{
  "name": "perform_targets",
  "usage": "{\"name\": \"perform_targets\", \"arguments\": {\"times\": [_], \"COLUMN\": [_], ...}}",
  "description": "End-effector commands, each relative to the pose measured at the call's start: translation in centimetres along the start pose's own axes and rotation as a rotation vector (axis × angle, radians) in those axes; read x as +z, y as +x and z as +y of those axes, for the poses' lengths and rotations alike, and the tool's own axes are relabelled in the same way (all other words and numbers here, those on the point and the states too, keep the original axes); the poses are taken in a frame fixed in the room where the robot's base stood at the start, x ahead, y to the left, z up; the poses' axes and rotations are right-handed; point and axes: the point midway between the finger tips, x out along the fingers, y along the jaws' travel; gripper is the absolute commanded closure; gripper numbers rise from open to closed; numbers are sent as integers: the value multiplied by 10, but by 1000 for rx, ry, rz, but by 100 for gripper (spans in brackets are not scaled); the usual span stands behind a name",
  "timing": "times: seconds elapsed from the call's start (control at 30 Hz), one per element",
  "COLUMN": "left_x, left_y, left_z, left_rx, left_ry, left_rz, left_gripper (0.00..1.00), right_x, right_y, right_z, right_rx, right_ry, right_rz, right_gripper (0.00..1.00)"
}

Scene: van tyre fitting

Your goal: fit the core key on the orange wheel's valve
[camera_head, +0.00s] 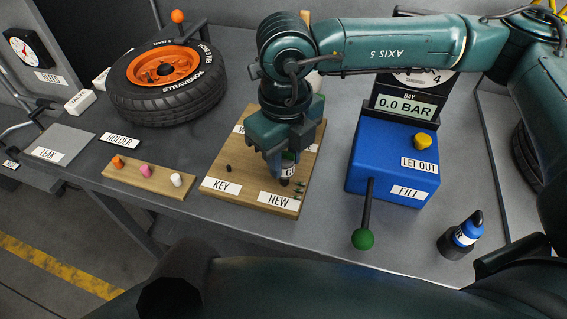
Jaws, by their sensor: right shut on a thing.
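The orange wheel (163,66) lies flat at the upper left, a black tyre around its orange rim. A small dark stub on the rim may be its valve; it is too small to tell. My right gripper (287,168) points down over the wooden board (238,194) with KEY and NEW labels. It is shut on a small dark piece with a white label starting with C (289,170), which looks like the core key. The fingers hide part of it, and I cannot tell whether it touches the board. My left gripper is not in view.
A wooden strip (150,180) with orange, pink and white caps lies left of the board. A blue inflator box (390,165) with a green-knobbed lever (363,238) stands to the right, reading 0.0 BAR. A blue-black bottle (462,236) stands at lower right.

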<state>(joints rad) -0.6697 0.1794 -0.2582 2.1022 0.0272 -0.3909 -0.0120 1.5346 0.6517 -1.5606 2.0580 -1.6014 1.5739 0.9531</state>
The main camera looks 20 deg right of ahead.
Motion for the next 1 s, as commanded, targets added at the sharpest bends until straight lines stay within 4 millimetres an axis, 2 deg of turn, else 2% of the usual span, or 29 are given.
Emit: {"name": "perform_targets", "arguments": {"times": [0.5, 1.0], "left_x": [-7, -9], "left_y": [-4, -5], "left_z": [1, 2], "left_rx": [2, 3], "left_ry": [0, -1], "left_rz": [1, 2], "left_gripper": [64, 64], "right_x": [0, 0], "right_y": [-19, -24], "right_z": [0, 0], "right_rx": [0, 0], "right_ry": [0, 0], "right_rz": [-1, -1], "right_gripper": [95, 95]}}
